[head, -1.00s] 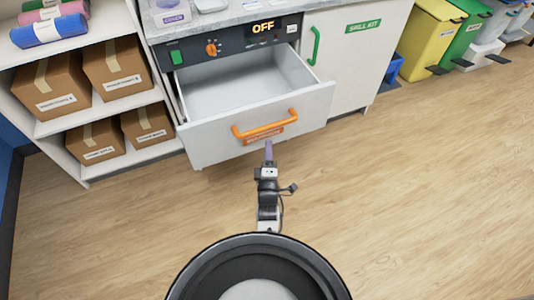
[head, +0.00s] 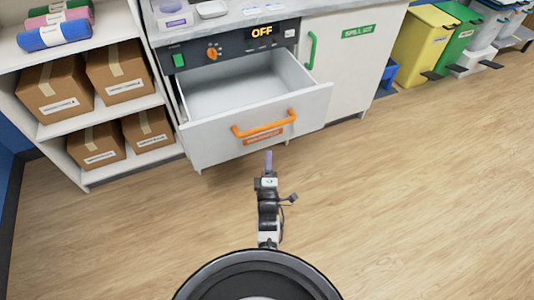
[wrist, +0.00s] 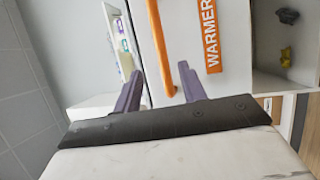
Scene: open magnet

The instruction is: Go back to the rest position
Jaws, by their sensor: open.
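My gripper (head: 268,160) is out in front of the pulled-out drawer, over the wood floor, and holds nothing. In the wrist view its two purple fingers (wrist: 160,92) are spread apart, with the orange handle (wrist: 161,50) showing beyond and between them. The white drawer (head: 222,143) stands open and looks empty in the head view. Its orange handle (head: 264,124) is on the front panel, a little beyond my fingertips. An orange label reading WARMER (wrist: 211,36) is beside the handle in the wrist view.
A white shelf (head: 110,110) with cardboard boxes (head: 54,87) and rolls stands at the left. The control panel above the drawer reads OFF (head: 262,30). Yellow (head: 425,42) and green bins stand at the back right. The floor at the right is clear.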

